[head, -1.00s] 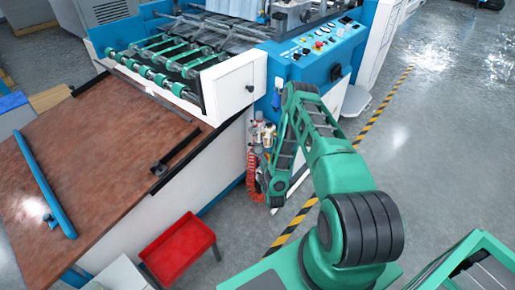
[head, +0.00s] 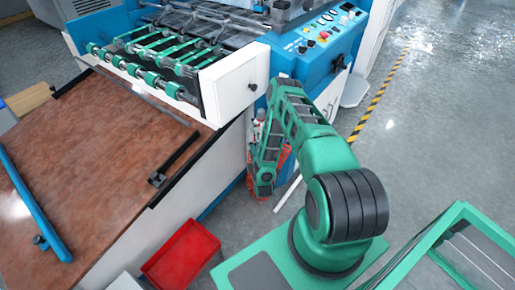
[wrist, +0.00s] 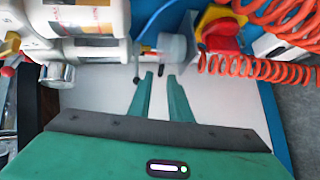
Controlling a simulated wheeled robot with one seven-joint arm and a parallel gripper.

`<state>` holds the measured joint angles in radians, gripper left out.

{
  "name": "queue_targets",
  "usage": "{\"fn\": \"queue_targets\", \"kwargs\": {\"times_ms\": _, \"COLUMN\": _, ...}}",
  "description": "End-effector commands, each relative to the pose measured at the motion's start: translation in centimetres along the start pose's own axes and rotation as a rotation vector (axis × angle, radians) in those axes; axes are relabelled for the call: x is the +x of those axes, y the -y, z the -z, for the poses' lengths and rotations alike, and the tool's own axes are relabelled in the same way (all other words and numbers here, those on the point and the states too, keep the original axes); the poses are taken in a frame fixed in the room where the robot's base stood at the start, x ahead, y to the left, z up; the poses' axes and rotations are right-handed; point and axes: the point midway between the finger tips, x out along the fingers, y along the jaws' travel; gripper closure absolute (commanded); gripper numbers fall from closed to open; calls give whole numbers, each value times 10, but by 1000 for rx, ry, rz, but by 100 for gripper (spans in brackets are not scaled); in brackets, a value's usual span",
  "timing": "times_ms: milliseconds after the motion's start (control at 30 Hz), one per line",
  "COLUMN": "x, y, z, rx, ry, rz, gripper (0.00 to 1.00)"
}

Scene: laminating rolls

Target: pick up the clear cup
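In the wrist view, my gripper (wrist: 160,76) points at the white side of the machine, with its two green fingers apart and nothing between them. A small translucent, greyish cup-like piece (wrist: 177,48) is just beyond the fingertips, beside the red and yellow knob; it looks like the clear cup, but I cannot be sure. No contact with it is visible. In the head view, my green arm reaches down beside the machine, and the cup cannot be made out there.
Orange coiled hoses (wrist: 255,68) hang at the right of the wrist view, near a red and yellow knob (wrist: 222,28). White cylindrical fittings (wrist: 85,18) are at upper left. In the head view, a red tray (head: 181,254) stands below the brown table (head: 100,150). Open floor lies right.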

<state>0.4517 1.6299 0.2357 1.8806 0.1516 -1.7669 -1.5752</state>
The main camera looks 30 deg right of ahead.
Motion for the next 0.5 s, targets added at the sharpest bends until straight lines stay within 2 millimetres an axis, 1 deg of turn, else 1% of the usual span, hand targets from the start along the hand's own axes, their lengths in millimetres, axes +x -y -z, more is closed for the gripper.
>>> {"fn": "queue_targets", "kwargs": {"times_ms": 33, "x": 6, "y": -1, "z": -2, "rx": 0, "ry": 1, "rz": -2, "gripper": 82}}
{"fn": "queue_targets", "kwargs": {"times_ms": 100, "x": 12, "y": -1, "z": -3, "rx": 0, "ry": 3, "rz": -2, "gripper": 82}}
{"fn": "queue_targets", "kwargs": {"times_ms": 267, "x": 21, "y": 0, "z": -5, "rx": 1, "ry": 5, "rz": -1, "gripper": 82}}
{"fn": "queue_targets", "kwargs": {"times_ms": 500, "x": 54, "y": 2, "z": -5, "rx": 1, "ry": 6, "rz": -3, "gripper": 82}}
